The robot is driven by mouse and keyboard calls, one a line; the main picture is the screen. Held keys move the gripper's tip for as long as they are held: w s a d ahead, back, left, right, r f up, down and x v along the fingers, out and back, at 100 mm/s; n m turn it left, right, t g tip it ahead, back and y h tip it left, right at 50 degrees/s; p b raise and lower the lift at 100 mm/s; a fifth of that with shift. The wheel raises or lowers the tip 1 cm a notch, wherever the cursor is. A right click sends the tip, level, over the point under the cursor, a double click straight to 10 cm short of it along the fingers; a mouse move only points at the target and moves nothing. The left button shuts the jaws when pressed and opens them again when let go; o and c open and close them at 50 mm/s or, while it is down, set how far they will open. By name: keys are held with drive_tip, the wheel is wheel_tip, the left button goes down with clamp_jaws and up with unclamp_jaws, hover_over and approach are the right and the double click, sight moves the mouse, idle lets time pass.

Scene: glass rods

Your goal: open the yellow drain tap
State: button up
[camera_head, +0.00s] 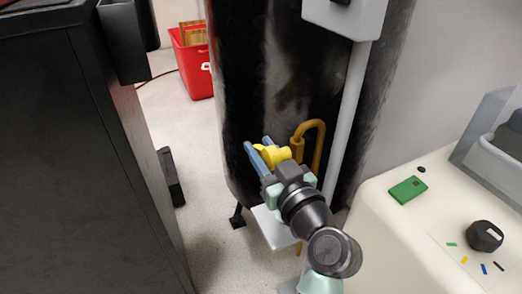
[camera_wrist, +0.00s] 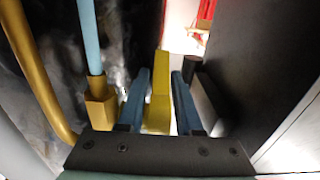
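The yellow drain tap (camera_head: 274,155) sits low on the front of the dark tank in the head view. In the wrist view its long yellow handle (camera_wrist: 160,92) runs between the two blue fingers of my gripper (camera_wrist: 161,85). A gap shows between the handle and the right finger. The left finger lies close beside the handle; I cannot tell whether it touches. In the head view my gripper (camera_head: 260,149) reaches to the tap from the front, with its fingers apart and partly covering it.
A copper-coloured bent pipe (camera_head: 312,130) and a grey pipe (camera_head: 350,110) stand right of the tap, against the tank (camera_head: 285,80). A black cabinet (camera_head: 75,150) is at left. A white bench (camera_head: 400,230) with a green block (camera_head: 408,190) is at right. A red bin (camera_head: 196,70) is behind.

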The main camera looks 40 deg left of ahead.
drive_tip(key=shift+w+a, duration=0.1)
drive_tip(key=shift+a, duration=0.1)
clamp_jaws()
idle(1.4)
